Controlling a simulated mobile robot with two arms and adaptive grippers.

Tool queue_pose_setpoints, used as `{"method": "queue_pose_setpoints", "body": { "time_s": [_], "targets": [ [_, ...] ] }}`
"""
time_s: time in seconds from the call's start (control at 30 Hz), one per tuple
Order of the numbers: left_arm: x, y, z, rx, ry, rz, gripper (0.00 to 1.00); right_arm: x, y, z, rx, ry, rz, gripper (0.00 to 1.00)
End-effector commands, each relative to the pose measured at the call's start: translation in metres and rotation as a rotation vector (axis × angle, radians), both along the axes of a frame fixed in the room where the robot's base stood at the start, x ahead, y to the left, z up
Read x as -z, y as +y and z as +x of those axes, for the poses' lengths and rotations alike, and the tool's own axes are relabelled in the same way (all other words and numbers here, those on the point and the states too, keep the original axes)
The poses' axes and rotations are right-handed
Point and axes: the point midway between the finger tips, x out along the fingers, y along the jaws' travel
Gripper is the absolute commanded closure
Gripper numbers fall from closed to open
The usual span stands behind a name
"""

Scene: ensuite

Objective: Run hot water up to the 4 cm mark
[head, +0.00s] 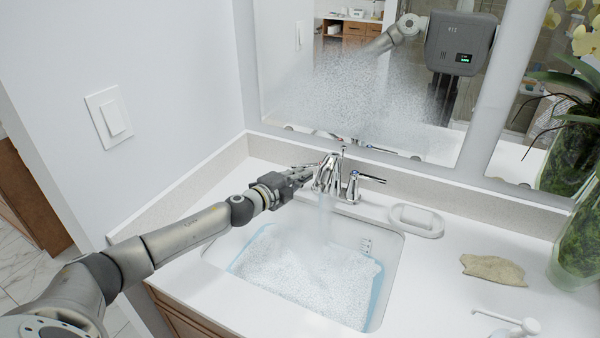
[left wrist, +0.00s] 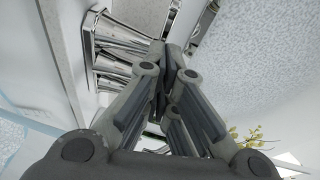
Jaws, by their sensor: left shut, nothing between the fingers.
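The chrome faucet (head: 330,172) stands behind the sink, and a stream of water (head: 324,215) falls from it. The sink basin (head: 392,290) holds bluish water topped with white foam. A small marked scale (head: 366,246) shows on its back wall at the right; its figures are too small to read. The right tap handle (head: 353,188) has its lever pointing right. My left gripper (head: 308,171) is shut and empty at the left side of the faucet, covering the left handle. In the left wrist view its fingers (left wrist: 176,55) meet beside chrome tap parts (left wrist: 120,50); I cannot tell whether they touch.
A white soap dish (head: 416,220) sits right of the faucet. A tan stone-like piece (head: 493,269), a white dispenser (head: 515,326) and a glass vase (head: 575,250) stand on the right counter. The mirror (head: 350,90) behind is partly fogged.

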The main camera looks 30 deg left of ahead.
Motion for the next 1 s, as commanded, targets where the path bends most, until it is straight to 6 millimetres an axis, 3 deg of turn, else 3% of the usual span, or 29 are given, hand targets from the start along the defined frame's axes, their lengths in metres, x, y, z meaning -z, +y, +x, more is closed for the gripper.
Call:
{"method": "queue_pose_setpoints", "body": {
  "time_s": [0.2, 1.0],
  "targets": [
    [0.0014, 0.0057, 0.0081, 0.000, 0.000, -0.001, 1.00, -0.0001, 0.0000, 0.0000, 0.000, 0.000, 0.000, 0.20],
    [0.0022, 0.0114, 0.0101, 0.068, 0.000, -0.001, 1.00, 0.0090, 0.0000, 0.0001, 0.000, 0.000, 0.000, 0.20]
  ]
}}
